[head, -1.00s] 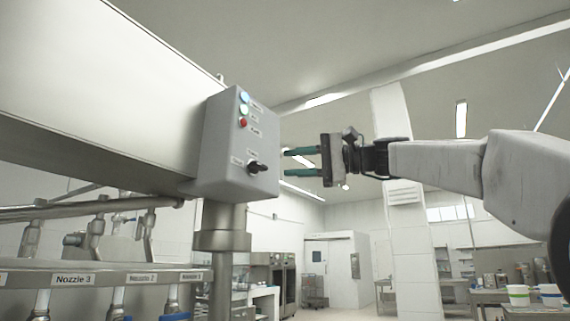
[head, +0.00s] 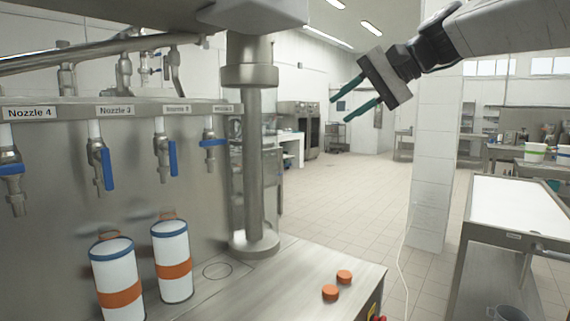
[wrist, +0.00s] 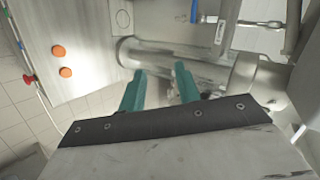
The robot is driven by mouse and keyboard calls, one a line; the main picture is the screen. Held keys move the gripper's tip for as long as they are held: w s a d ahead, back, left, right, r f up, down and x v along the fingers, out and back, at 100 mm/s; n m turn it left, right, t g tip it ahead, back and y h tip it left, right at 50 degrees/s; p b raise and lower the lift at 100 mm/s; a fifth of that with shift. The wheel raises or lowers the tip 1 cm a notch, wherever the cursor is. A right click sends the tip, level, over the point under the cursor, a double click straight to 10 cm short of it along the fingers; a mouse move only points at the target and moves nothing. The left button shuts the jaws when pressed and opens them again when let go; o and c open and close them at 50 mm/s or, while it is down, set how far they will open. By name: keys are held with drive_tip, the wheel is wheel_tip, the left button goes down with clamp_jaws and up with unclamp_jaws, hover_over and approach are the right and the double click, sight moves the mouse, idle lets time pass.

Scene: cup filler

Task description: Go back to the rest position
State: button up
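My gripper (head: 347,107) is at the upper right of the head view, in the air to the right of the metal post (head: 254,150). Its two green fingers are apart with nothing between them, and it is tilted down to the left. In the wrist view the open fingers (wrist: 160,84) point toward the machine's post and the counter below. My gripper touches nothing that I can see.
Two white bottles with orange bands (head: 172,262) stand under the nozzles (head: 163,150) at the left. Two orange caps (head: 331,292) lie on the steel counter (head: 300,268). A white-topped table (head: 520,208) stands at the right, with open tiled floor between.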

drive_tip(key=s+d+f+n+g+h, duration=0.1)
drive_tip(key=s+d+f+h, duration=0.2)
drive_tip(key=s+f, duration=0.7)
drive_tip(key=s+d+f+n+g+h, duration=0.1)
drive_tip(key=s+d+f+h, duration=0.2)
drive_tip(key=s+d+f, duration=0.3)
drive_tip(key=s+d+f+n+g+h, duration=0.1)
drive_tip(key=s+d+f+h, duration=0.2)
drive_tip(key=s+f, duration=1.3)
drive_tip(key=shift+s+d+f+n+g+h, duration=0.15)
drive_tip(key=shift+s+d+n+g+h, duration=0.2)
drive_tip(key=shift+d, duration=0.55)
drive_tip(key=shift+w, duration=0.1)
